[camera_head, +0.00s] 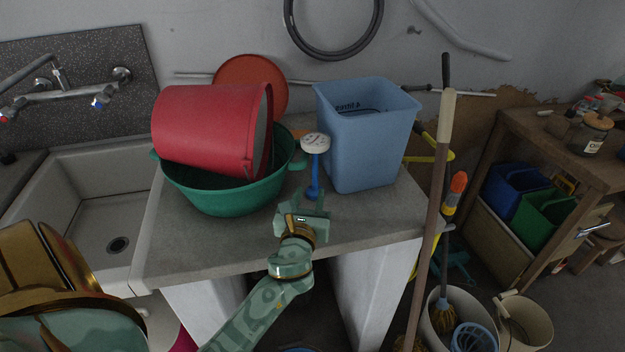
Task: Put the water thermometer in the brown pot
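The water thermometer, with a white round head (315,143) and a blue stem (314,178), is on the grey counter between the green basin and the light blue bucket. Whether it stands or leans I cannot tell. My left gripper (305,200) is just in front of its lower end, with its fingers apart. I see no clear grip on the stem. No pot that is plainly brown shows. A reddish-brown round thing (262,75) stands against the wall, partly hidden behind the red bucket. My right gripper is not in view.
A red bucket (205,125) lies tilted in the green basin (225,198). The light blue bucket (365,140) stands right of the thermometer. A sink (75,190) is at the left. Long handles (435,200) rise past the counter's right end. The counter's front strip is clear.

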